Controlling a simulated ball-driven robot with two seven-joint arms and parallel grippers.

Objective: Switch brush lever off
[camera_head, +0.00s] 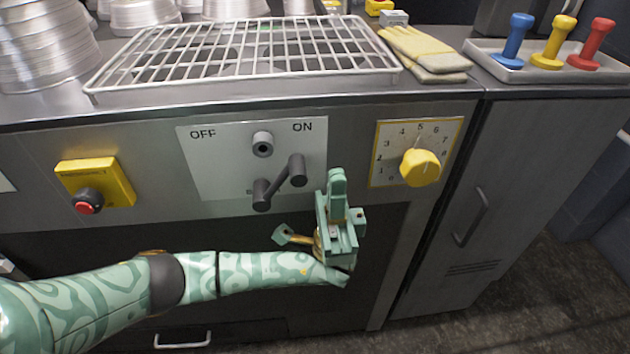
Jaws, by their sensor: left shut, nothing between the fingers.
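The brush lever (280,183) is a dark grey handle on a white panel (220,165) marked OFF at the left and ON at the right. Its arm slants from a lower round end up to the right, so its upper end lies on the ON side. A label beside the lower end is mostly hidden. My left gripper (337,178) is shut and empty, pointing up, just right of the lever's upper end and seemingly apart from it. My right gripper is not in view.
A grey round fitting (263,144) sits above the lever. A yellow numbered dial (419,167) is to the right, and a red emergency button (88,201) to the left. A wire rack (250,50), gloves (425,50) and stacked pans (45,45) lie on the counter above.

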